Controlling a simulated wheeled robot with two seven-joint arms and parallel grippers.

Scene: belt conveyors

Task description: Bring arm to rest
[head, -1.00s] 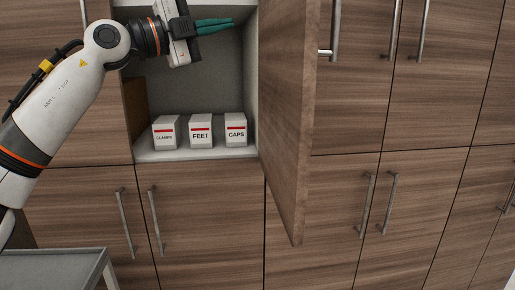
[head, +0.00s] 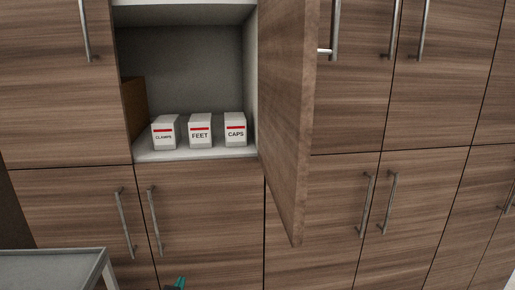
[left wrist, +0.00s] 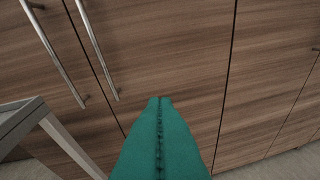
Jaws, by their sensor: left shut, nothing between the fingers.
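My left gripper (head: 179,284) shows only as green fingertips at the bottom edge of the head view, low in front of the lower cabinet doors. In the left wrist view its green fingers (left wrist: 160,140) are pressed together along a dark seam, with nothing between them. The rest of my left arm is out of the head view. My right gripper is in neither view.
An open wooden cabinet door (head: 287,120) sticks out toward me. Behind it, a shelf (head: 190,154) holds white boxes labelled CLAMPS (head: 164,133), FEET (head: 200,131) and CAPS (head: 235,129). A grey table (head: 55,268) stands at the lower left, also in the left wrist view (left wrist: 22,120).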

